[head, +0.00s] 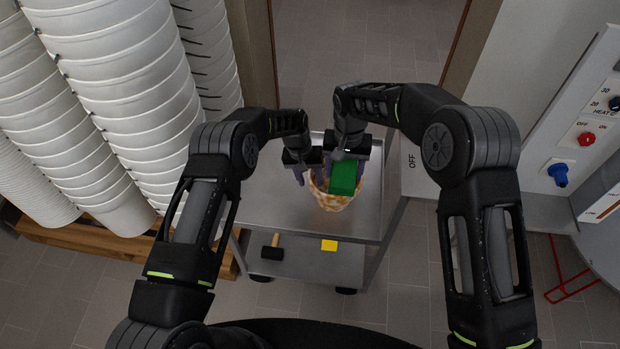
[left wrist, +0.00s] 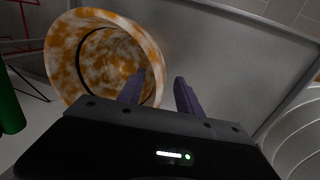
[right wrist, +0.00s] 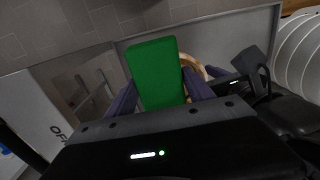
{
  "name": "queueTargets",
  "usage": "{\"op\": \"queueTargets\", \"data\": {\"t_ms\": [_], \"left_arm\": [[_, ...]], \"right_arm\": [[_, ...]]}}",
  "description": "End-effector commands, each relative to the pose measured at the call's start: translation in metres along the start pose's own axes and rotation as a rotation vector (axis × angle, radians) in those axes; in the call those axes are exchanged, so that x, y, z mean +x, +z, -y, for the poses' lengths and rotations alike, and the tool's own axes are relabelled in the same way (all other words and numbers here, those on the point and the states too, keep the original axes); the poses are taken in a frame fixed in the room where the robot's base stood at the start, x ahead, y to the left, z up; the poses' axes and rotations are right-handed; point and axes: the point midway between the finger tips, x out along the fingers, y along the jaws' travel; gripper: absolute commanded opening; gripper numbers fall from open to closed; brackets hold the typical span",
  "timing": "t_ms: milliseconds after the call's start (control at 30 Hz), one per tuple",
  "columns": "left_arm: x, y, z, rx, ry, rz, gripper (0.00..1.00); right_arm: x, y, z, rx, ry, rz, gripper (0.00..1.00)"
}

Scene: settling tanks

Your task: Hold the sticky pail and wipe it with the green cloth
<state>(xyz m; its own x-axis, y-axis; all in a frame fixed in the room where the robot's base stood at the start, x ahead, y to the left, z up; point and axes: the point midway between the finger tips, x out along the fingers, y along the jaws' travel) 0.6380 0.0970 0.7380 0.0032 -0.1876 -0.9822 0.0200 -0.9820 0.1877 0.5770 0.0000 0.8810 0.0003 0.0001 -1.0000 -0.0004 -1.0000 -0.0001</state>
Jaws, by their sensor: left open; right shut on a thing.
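The sticky pail (head: 330,204), white with orange-brown smears, stands on the grey cart top. Its open mouth and smeared inside (left wrist: 102,58) show in the left wrist view. My left gripper (head: 301,176) is open at the pail's left rim. In the left wrist view one finger of it (left wrist: 158,88) overlaps the rim; I cannot tell whether it touches. My right gripper (right wrist: 158,98) is shut on the green cloth (right wrist: 155,72), a thick block-like piece. In the head view the cloth (head: 343,180) hides part of the pail's mouth; contact is unclear.
Tall stacks of white buckets (head: 125,75) stand at left on a wooden pallet. A control panel (head: 590,130) with knobs is at right.

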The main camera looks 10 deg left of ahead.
Motion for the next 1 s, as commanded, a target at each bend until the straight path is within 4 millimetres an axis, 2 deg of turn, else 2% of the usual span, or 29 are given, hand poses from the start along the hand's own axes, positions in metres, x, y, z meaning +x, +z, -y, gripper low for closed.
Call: {"op": "queueTargets", "data": {"t_ms": [167, 500, 633, 800, 1000], "left_arm": [[-0.017, -0.001, 0.000, 0.001, 0.000, -0.002, 0.42], [-0.084, -0.001, 0.000, 0.000, 0.000, -0.004, 0.42], [-0.105, -0.001, 0.000, 0.001, 0.000, -0.002, 0.42], [-0.117, 0.000, 0.000, 0.001, -0.001, 0.000, 0.42], [-0.118, 0.000, 0.000, 0.001, 0.000, 0.001, 0.42]], "right_arm": [[0.000, 0.000, 0.000, 0.000, 0.000, 0.000, 0.21], [0.000, 0.000, 0.000, 0.000, 0.000, 0.000, 0.21], [0.000, 0.000, 0.000, 0.000, 0.000, 0.000, 0.21], [0.000, 0.000, 0.000, 0.000, 0.000, 0.000, 0.21], [0.000, 0.000, 0.000, 0.000, 0.000, 0.000, 0.21]]}}
